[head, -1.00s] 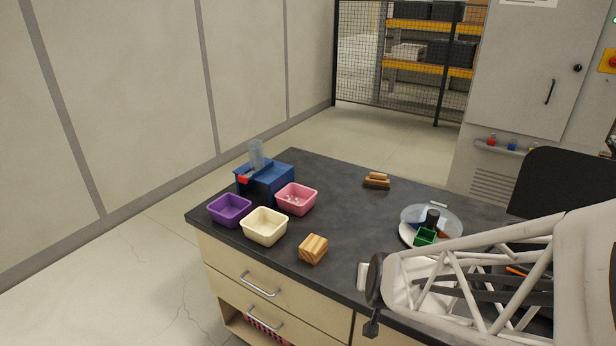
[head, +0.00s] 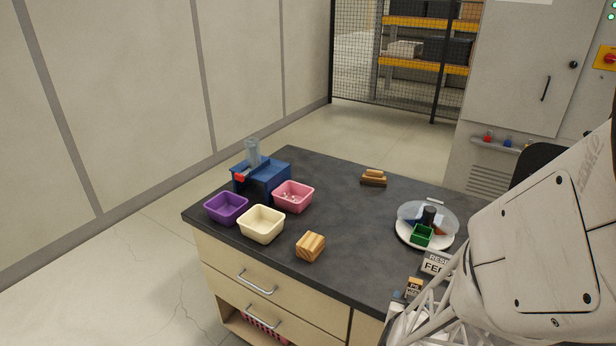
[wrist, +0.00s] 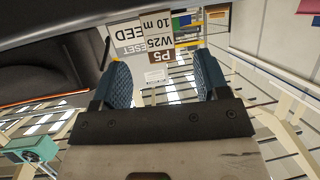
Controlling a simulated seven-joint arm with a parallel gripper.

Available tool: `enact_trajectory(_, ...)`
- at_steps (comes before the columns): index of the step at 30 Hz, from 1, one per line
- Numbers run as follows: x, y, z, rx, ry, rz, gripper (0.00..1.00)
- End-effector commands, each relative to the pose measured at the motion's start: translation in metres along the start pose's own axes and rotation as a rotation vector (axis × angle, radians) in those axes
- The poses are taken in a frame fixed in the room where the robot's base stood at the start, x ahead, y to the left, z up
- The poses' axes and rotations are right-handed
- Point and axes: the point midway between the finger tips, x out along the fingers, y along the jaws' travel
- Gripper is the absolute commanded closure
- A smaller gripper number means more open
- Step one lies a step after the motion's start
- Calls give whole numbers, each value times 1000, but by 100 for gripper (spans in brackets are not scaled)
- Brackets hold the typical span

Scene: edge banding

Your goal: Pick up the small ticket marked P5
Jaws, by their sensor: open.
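The small ticket marked P5 (wrist: 159,42) shows upside down in the wrist view, with a brown P5 band and white W25 and 10 m parts. In the head view the ticket (head: 414,288) is small, at the bench's front edge beside my arm. My gripper (wrist: 161,60) is open, with a blue textured finger to either side of the ticket's P5 end in the picture. Nothing is seen held. I cannot tell the remaining distance or whether a finger touches it. In the head view my arm mostly hides the gripper.
A white RESET FEED label (head: 435,264) sits close beside the ticket. A wooden block (head: 311,247) and cream bin (head: 261,224) stand left. The bench middle is clear.

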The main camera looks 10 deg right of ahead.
Motion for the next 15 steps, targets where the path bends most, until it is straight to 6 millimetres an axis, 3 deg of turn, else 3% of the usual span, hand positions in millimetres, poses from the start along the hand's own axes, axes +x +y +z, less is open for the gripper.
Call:
enact_trajectory(8,3,0,0,0,-1,0,32)
enact_trajectory(15,19,0,0,-1,-2,0,32)
